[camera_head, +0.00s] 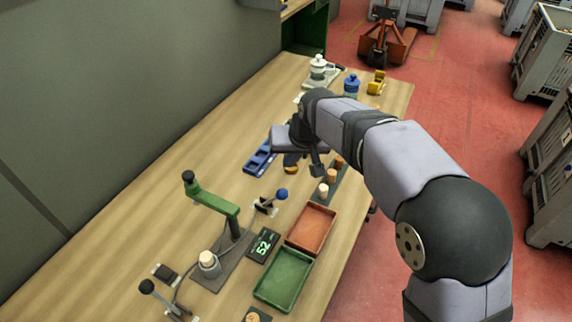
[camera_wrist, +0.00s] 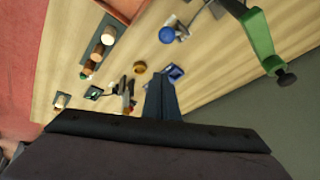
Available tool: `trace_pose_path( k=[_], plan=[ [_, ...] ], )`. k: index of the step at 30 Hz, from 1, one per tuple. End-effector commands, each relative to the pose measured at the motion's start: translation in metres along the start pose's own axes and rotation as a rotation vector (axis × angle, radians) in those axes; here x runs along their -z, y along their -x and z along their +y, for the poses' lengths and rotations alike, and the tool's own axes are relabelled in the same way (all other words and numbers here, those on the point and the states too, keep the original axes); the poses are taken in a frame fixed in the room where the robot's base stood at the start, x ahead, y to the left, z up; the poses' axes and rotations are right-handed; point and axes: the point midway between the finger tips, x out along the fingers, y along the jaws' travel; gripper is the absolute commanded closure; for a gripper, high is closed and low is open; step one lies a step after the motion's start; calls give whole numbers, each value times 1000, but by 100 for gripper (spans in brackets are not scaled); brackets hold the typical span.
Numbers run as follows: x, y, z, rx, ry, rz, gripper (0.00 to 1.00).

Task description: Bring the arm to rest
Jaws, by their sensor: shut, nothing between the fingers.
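My gripper (camera_head: 316,168) is shut and empty. In the head view it hangs above the middle of the bench, close to the dark rack (camera_head: 326,203) and partly hiding what lies behind it.
A red tray (camera_head: 331,212) and a green tray (camera_head: 306,262) lie on the wooden bench (camera_head: 130,225). A blue holder (camera_head: 259,158) is left of my gripper. Jars stand farther back.

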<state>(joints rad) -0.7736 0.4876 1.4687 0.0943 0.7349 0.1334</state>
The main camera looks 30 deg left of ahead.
Motion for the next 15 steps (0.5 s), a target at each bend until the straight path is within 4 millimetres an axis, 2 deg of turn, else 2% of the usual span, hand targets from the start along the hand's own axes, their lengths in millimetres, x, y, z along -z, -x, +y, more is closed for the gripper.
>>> trace_pose_path(
  k=[12,15],
  plan=[
    [0,7,1,0,0,0,100],
    [1,6,2,-3,45,6,100]
  ],
)
